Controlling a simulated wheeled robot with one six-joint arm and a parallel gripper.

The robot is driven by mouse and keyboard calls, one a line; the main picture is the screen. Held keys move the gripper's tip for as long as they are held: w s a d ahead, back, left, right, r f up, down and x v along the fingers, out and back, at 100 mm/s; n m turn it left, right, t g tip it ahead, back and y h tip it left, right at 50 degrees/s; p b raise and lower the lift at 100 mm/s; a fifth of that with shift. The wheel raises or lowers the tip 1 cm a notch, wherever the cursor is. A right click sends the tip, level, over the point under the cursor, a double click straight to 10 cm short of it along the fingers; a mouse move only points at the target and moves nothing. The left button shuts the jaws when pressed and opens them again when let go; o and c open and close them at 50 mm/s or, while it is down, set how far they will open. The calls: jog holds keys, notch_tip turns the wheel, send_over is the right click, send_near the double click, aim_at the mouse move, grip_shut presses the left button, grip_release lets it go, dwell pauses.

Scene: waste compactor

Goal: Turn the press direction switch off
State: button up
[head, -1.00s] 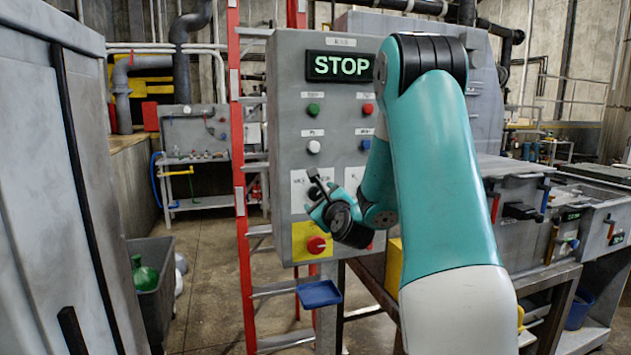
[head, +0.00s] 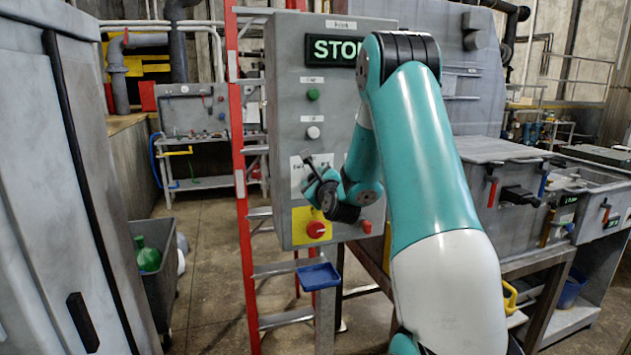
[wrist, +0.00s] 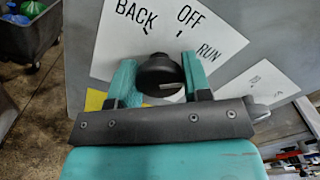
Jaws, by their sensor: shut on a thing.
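The press direction switch is a black round knob (wrist: 160,72) on a white label plate (wrist: 160,30) reading BACK, OFF and RUN. The plate looks tilted in the wrist view; in the head view its upper left part (head: 297,172) shows on the grey control panel (head: 285,100). My gripper (wrist: 158,80) is shut on the knob, one teal finger on each side. In the head view my gripper (head: 324,184) is at the plate and hides the knob. A small light mark shows on the knob's lower right; I cannot tell which word it points to.
A red emergency button (head: 316,230) on a yellow plate sits just below my gripper. A green STOP display (head: 333,50) is above, partly covered by my arm. A red ladder (head: 238,150) stands left of the panel. A blue tray (head: 318,276) hangs below.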

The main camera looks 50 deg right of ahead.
jog(key=shift+f+n, duration=0.1)
jog(key=shift+n, duration=0.3)
jog(key=n+b, duration=0.3)
jog(key=n, duration=0.1)
jog(key=shift+f+b, duration=0.1)
jog(key=shift+b, duration=0.2)
jog(key=n+b, duration=0.3)
jog(key=shift+n, duration=0.4)
jog(key=shift+n+b, duration=0.6)
jog(key=shift+b, duration=0.1)
jog(key=shift+r, duration=0.2)
jog(key=o, duration=0.9)
